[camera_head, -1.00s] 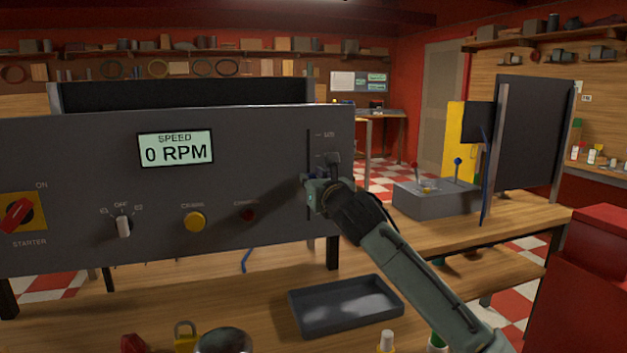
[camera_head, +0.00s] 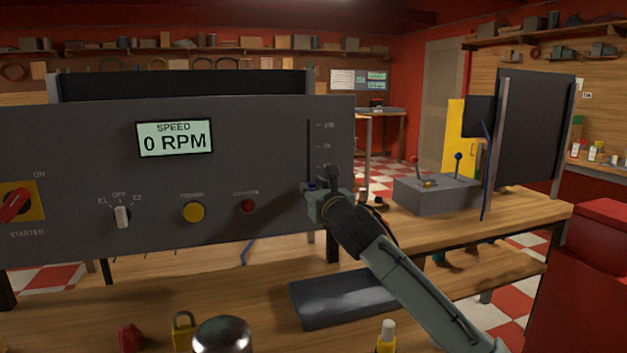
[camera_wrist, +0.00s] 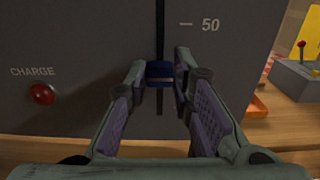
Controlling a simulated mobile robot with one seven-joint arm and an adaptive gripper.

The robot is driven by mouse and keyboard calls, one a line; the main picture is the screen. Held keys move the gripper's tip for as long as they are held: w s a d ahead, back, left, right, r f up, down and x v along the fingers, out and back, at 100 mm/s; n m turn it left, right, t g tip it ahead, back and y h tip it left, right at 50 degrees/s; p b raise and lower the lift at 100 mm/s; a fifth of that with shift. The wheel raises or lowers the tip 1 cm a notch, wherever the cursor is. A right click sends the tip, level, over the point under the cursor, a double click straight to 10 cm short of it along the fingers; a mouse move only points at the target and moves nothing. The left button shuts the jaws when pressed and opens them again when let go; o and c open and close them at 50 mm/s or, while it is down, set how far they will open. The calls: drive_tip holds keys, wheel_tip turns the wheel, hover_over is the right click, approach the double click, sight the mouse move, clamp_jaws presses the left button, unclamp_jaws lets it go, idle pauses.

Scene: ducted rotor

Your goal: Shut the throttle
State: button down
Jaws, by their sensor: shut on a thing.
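The throttle is a dark blue slider knob (camera_wrist: 160,73) in a vertical slot (camera_head: 308,150) at the right end of the grey control panel (camera_head: 80,160). My gripper (camera_wrist: 161,74) is shut on the knob, with one finger on each side of it. In the wrist view the knob sits below the "50" mark, and a short length of slot shows beneath it. In the head view my gripper (camera_head: 318,188) covers most of the knob and the slot's lower part. The speed display (camera_head: 175,139) reads 0 RPM.
A dark tray (camera_head: 340,300) lies below my arm. A grey lever box (camera_head: 436,194) stands on the bench at right.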

wheel_tip(320, 180, down, 6)
drive_tip(key=shift+b, duration=0.9)
drive_tip(key=shift+f, duration=0.1)
drive_tip(key=c, duration=1.7)
unclamp_jaws()
drive_tip(key=o, duration=0.3)
drive_tip(key=shift+s, duration=0.1)
drive_tip(key=v, duration=1.1)
drive_tip(key=shift+s, duration=0.35)
drive_tip(key=shift+d, duration=0.2)
